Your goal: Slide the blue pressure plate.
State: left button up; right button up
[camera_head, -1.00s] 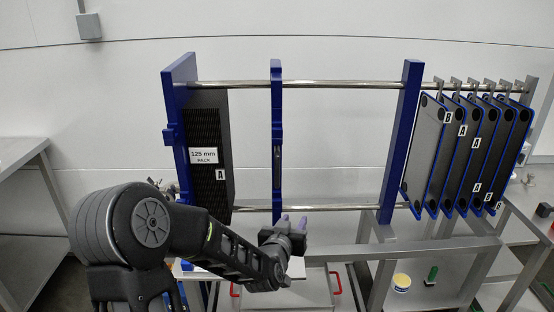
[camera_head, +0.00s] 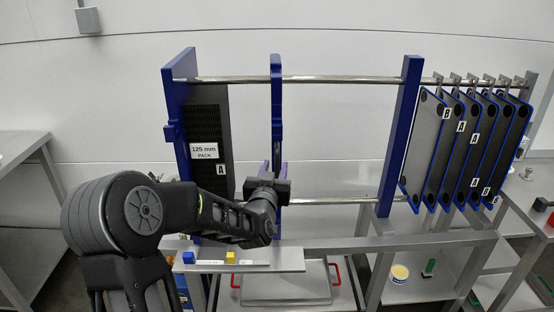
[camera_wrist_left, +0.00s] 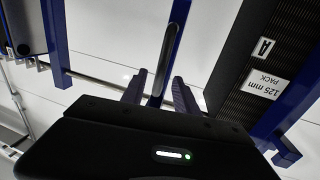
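The blue pressure plate (camera_head: 276,110) hangs upright on the two steel rails, seen nearly edge-on, apart from the black pack at its left. A grey upright handle shows on it, also in the left wrist view (camera_wrist_left: 165,55). My left gripper (camera_head: 273,168) is at the plate's lower part and covers some of it. In the left wrist view its two fingers (camera_wrist_left: 157,90) are apart, with the plate and handle between or just beyond them; contact cannot be told. My right gripper is not in view.
The black pack labelled 125 mm (camera_head: 207,125) stands against the blue left end plate (camera_head: 178,70). A blue frame post (camera_head: 400,140) and several hanging plates (camera_head: 465,150) are at right. The rails between plate and post are clear. A shelf (camera_head: 275,262) holds small blocks below.

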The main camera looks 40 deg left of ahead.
aim_at(277, 163)
pick_arm(q)
jog(key=shift+p+x, duration=0.4)
jog(key=shift+x, duration=1.45)
jog(key=shift+c, duration=0.2)
grip_shut()
